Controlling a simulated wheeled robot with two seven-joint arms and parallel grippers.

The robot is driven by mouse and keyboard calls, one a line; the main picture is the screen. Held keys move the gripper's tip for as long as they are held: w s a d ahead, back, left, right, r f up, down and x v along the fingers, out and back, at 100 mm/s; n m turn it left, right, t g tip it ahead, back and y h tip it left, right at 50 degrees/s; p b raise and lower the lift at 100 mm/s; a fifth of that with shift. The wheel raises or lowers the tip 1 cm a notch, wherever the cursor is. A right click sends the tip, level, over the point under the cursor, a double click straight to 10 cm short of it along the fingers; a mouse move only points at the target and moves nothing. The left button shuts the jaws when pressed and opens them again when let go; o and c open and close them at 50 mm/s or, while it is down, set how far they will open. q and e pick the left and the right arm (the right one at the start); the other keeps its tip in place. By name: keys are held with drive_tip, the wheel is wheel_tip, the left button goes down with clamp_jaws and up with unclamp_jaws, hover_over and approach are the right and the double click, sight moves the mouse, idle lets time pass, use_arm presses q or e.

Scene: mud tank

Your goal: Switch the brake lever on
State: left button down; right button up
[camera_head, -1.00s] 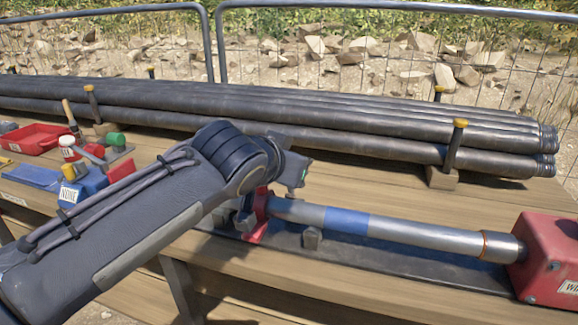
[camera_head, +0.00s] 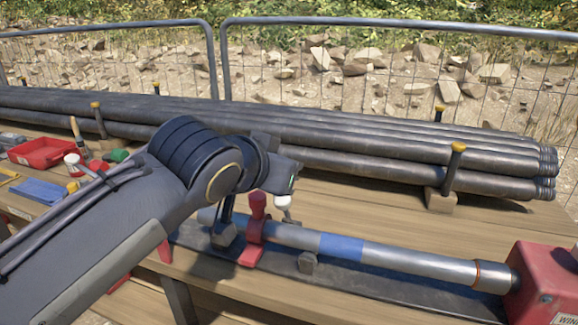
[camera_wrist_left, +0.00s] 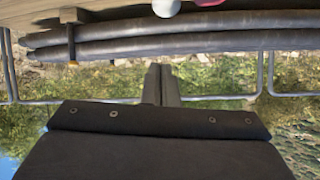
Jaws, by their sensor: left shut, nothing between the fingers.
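A red upright piece with a rounded top (camera_head: 258,206) stands beside the grey and blue pipe in the head view. A white knob on a short stem (camera_head: 282,202) stands just right of it, below my left wrist. No label shows which of them is the brake lever. In the left wrist view, the white knob (camera_wrist_left: 166,8) and a pinkish rounded top (camera_wrist_left: 207,2) show at the upper edge, apart from my fingers. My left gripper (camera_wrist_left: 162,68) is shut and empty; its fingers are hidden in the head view. My right gripper is out of view.
The grey pipe with a blue band (camera_head: 400,257) runs right into a red box (camera_head: 545,282). Long dark pipes (camera_head: 330,135) lie behind, held by posts with yellow tops (camera_head: 452,168). A red tray (camera_head: 45,152) is at the left. Bare wooden table (camera_head: 370,205) lies between.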

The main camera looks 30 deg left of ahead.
use_arm(q)
drive_tip(key=shift+v, duration=1.15)
drive_tip(key=s+d+f+g+h, duration=0.2)
drive_tip(key=s+f, duration=0.2)
drive_tip(key=f, duration=0.5)
drive_tip(key=s+d+f+n+g+h, duration=0.15)
drive_tip(key=s+f, duration=0.25)
drive_tip(key=f, duration=0.4)
drive_tip(key=s+d+f+g+h, duration=0.2)
drive_tip(key=s+f+g, duration=0.15)
drive_tip(key=f, duration=0.55)
wheel_tip(320, 180, up, 19)
drive_tip(key=d+p, duration=0.1)
drive_tip(key=p, duration=1.9)
drive_tip(key=shift+s+t, duration=0.3)
drive_tip(key=shift+s, duration=0.15)
drive_tip(key=shift+r, duration=0.15)
